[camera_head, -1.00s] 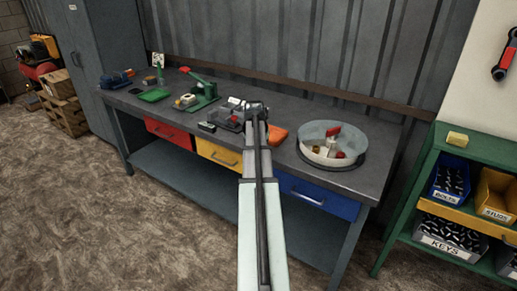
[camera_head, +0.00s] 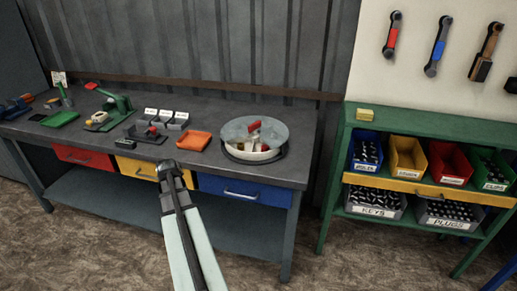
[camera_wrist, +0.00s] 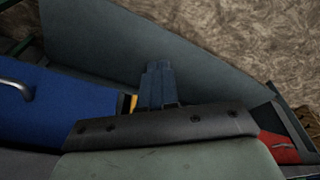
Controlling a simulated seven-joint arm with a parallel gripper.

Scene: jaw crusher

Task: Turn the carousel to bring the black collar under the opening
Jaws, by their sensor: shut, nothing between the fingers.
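The carousel is a round white tray (camera_head: 245,155) with a grey cover (camera_head: 236,131), on the right part of the workbench. A wedge-like gap in the cover shows pale compartments and small items. A red piece (camera_head: 254,126) stands near the middle. I cannot make out a black collar at this size. My gripper (camera_head: 170,165) is shut and empty, in front of the bench edge near the yellow drawer, left of the carousel and apart from it. In the wrist view its fingers (camera_wrist: 157,85) point toward the drawers and floor; the carousel is not in that view.
An orange tray (camera_head: 194,140) lies left of the carousel. A green shelf (camera_head: 345,125) with part bins stands right of the bench. Bare bench top lies right of the carousel.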

